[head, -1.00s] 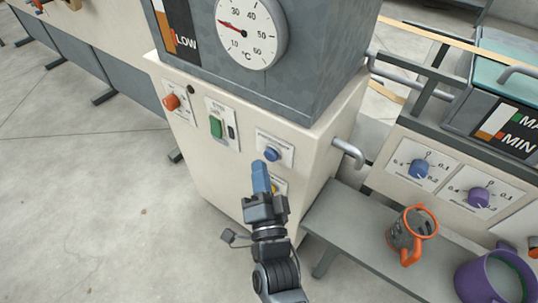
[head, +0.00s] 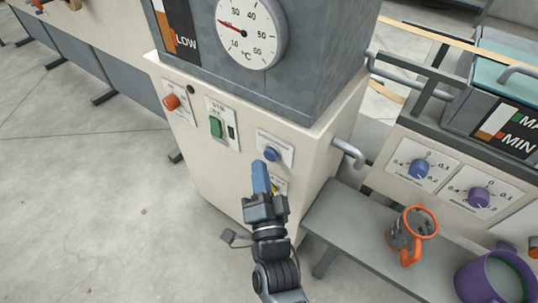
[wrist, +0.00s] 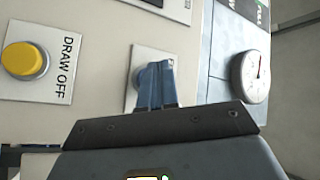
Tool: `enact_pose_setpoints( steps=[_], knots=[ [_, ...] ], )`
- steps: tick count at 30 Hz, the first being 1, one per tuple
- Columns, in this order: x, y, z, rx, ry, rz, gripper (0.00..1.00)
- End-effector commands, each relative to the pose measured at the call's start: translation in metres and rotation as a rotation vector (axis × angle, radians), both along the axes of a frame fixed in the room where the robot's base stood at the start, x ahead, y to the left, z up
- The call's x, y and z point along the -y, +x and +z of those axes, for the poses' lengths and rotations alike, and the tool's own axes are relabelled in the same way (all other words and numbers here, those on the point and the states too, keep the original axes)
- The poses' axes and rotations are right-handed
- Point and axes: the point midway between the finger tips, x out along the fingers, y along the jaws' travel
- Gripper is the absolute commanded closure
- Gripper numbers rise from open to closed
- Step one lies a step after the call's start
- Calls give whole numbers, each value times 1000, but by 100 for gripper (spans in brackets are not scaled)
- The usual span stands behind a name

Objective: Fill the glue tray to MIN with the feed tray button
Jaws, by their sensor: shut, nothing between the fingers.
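My gripper (head: 261,166) is shut and empty. Its blue fingertips (wrist: 156,84) point at the machine's front panel, just below and left of the blue button (head: 271,153) in the head view. The button's label is too small to read. In the wrist view the fingers cover most of the button's plate (wrist: 150,54), and I cannot tell whether they touch it. The glue tray (head: 492,88) is at the right edge of the head view, with a MAX/MIN level gauge (head: 510,128) on its front. The exact level on it is hard to read.
The yellow DRAW OFF button (wrist: 24,60) sits beside the fingers. A green switch (head: 215,127) and an orange knob (head: 171,102) are further left. A pipe (head: 348,153) sticks out on the right. An orange-handled jug (head: 411,236) and a purple pot (head: 490,279) stand on the bench.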

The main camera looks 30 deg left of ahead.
Motion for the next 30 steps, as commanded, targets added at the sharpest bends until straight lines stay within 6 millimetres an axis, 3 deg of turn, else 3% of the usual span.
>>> enact_pose_setpoints(
  steps=[30],
  knots=[
    [1,10,0,0,0,0,100]
  ],
)
